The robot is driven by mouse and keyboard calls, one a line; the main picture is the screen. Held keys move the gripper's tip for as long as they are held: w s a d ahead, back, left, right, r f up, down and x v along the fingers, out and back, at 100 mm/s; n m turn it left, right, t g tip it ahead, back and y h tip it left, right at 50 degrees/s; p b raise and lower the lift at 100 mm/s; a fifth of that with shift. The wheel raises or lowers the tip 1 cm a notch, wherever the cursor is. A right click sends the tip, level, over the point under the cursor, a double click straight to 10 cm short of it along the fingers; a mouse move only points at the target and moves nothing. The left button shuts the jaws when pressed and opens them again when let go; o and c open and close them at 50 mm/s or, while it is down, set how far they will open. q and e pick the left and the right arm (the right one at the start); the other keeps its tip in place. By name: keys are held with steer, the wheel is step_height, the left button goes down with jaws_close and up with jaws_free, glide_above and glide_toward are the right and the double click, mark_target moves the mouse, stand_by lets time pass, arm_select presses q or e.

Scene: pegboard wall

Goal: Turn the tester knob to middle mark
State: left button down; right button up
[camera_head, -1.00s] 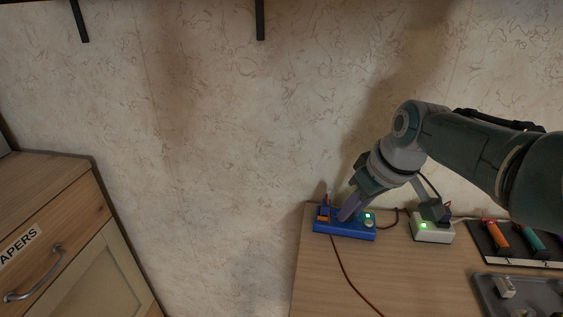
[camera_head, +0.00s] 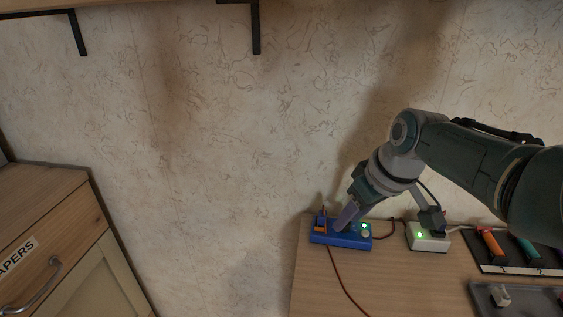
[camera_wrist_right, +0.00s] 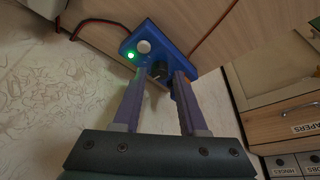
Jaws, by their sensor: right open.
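The blue tester (camera_head: 340,240) sits at the left back of the wooden table, with a lit green light and a pale round button on its right part. In the right wrist view the tester (camera_wrist_right: 177,38) shows its green light and white button beside a dark knob (camera_wrist_right: 158,71). My right gripper (camera_head: 343,220) points down at the tester. In the wrist view the right gripper (camera_wrist_right: 161,75) is open, its two purple fingers on either side of the knob. I cannot tell whether they touch it. The knob's marks are not readable. My left gripper is not in view.
A white box (camera_head: 428,237) with a green light stands right of the tester. A black rack (camera_head: 497,268) holds coloured items, with a grey tray (camera_head: 525,296) in front. A red-brown cable (camera_head: 341,278) crosses the table. A wooden drawer cabinet (camera_head: 50,235) stands at left.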

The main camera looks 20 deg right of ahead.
steer(key=p+v, duration=0.5)
steer(key=v, duration=0.4)
